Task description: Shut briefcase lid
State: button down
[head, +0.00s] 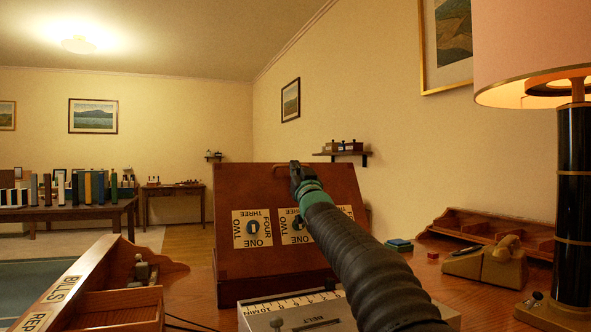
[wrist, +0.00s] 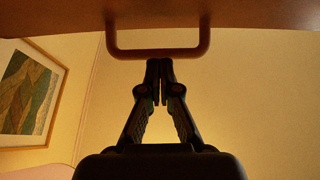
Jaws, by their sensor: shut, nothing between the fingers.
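The briefcase lid (head: 262,190) stands raised and leans back a little on the desk. It is reddish-brown wood, with cream dial plates that read upside down. My gripper (head: 297,168) is at the lid's top edge, and my arm crosses in front of the lid's right part. In the wrist view, a reddish-brown handle (wrist: 120,52) hangs off the lid's edge (wrist: 230,13). My shut, empty gripper (wrist: 159,65) has its fingertips close to the middle of the handle's bar. I cannot tell whether they touch it. My arm hides part of the right dial plate.
A wooden tray labelled BILLS (head: 92,275) stands at the left front. A pale panel with a scale (head: 265,318) lies in front of the briefcase. A tape dispenser (head: 490,262), a small red cube (head: 433,255) and a lamp (head: 573,200) are on the right.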

jog(key=w+p, duration=0.1)
jog(key=w+a+g+p, duration=0.1)
jog(key=w+p, duration=0.1)
jog(key=shift+w+a+f, duration=0.1)
jog(key=shift+w+f, duration=0.25)
jog(key=shift+f, duration=0.05)
